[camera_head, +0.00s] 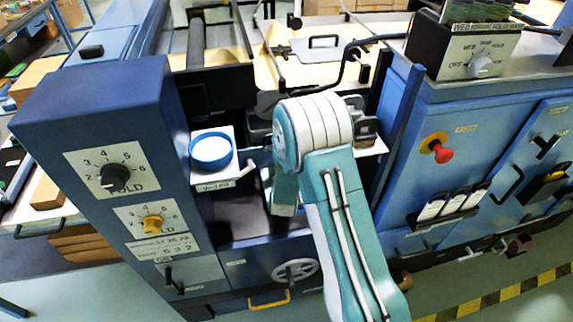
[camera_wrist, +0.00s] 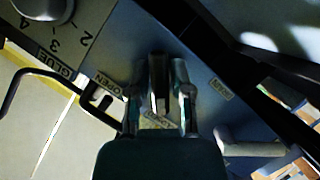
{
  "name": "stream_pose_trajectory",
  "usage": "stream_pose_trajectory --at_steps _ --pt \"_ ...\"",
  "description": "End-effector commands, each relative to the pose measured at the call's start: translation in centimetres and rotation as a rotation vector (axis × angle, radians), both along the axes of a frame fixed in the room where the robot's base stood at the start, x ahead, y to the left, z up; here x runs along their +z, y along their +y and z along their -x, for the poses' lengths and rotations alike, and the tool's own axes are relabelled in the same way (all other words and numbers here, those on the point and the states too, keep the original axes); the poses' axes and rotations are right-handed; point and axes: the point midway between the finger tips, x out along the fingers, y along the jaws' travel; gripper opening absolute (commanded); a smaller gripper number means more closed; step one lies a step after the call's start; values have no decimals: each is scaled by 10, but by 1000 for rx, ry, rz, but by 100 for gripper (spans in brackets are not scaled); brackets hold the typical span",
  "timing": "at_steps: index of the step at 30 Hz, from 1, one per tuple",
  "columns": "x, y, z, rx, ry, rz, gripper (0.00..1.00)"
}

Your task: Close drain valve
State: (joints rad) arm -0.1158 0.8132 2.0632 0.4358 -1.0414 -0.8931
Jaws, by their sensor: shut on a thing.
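In the wrist view, my gripper (camera_wrist: 161,97) is shut on a dark upright lever, the drain valve handle (camera_wrist: 159,72), with one finger on each side of it. The handle stands out from a blue panel (camera_wrist: 208,65). A label reading OPEN (camera_wrist: 106,84) is left of the handle, and another small label (camera_wrist: 158,121) shows partly between the fingers. A further label (camera_wrist: 221,90) on the right is too blurred to read surely. In the head view, my arm hides the valve, and the fingertips cannot be made out.
In the wrist view, a glue dial (camera_wrist: 43,8) is at top left, a black wire handle (camera_wrist: 45,73) at left and a pale bar (camera_wrist: 252,149) at lower right. In the head view, a blue dish (camera_head: 211,150) and a red button (camera_head: 442,154) flank my arm.

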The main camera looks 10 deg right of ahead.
Motion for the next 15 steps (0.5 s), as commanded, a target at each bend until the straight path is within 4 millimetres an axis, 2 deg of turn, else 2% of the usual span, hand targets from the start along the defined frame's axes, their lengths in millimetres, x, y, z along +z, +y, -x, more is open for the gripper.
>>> stream_pose_trajectory --at_steps 15 --pt "-1 2 0 7 4 64 0"
